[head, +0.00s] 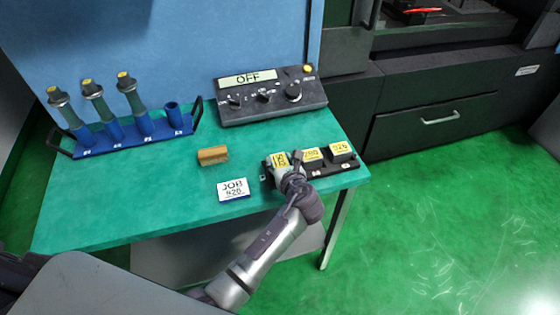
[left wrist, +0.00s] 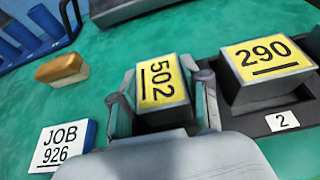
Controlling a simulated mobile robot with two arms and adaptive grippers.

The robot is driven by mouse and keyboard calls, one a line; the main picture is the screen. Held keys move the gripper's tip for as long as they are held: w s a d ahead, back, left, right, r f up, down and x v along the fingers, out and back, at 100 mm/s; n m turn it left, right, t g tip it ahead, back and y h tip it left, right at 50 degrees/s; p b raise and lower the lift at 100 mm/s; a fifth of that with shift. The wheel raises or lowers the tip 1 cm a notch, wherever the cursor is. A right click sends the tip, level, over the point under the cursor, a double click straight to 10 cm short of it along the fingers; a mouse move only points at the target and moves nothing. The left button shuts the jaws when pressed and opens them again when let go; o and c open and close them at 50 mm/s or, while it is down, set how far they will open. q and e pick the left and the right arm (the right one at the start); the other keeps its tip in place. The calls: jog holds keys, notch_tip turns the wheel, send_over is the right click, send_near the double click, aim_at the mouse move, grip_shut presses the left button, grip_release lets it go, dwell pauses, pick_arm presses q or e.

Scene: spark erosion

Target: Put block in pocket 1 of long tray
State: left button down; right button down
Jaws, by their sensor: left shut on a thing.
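A grey block with a yellow label 502 (head: 279,160) is at the left end of the black long tray (head: 350,170). My left gripper (head: 285,172) is shut on it. In the left wrist view the fingers of my left gripper (left wrist: 164,90) flank the 502 block (left wrist: 160,82) on both sides. The hand hides its lower part and the tray under it, so I cannot tell whether it sits in pocket 1. Block 290 (left wrist: 268,60) sits in the pocket marked 2. Block 926 (head: 341,150) sits at the tray's right end. My right gripper is not in view.
A JOB 926 card (head: 233,190) and a brown-and-tan block-shaped item (head: 213,155) lie left of the tray. A control box reading OFF (head: 270,95) stands behind. A blue rack (head: 135,138) holds several handled tools at the back left.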

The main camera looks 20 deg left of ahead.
pick_arm(q)
jog(key=shift+r, duration=0.1)
jog(key=c, duration=0.6)
grip_release()
jog(key=shift+o, duration=0.2)
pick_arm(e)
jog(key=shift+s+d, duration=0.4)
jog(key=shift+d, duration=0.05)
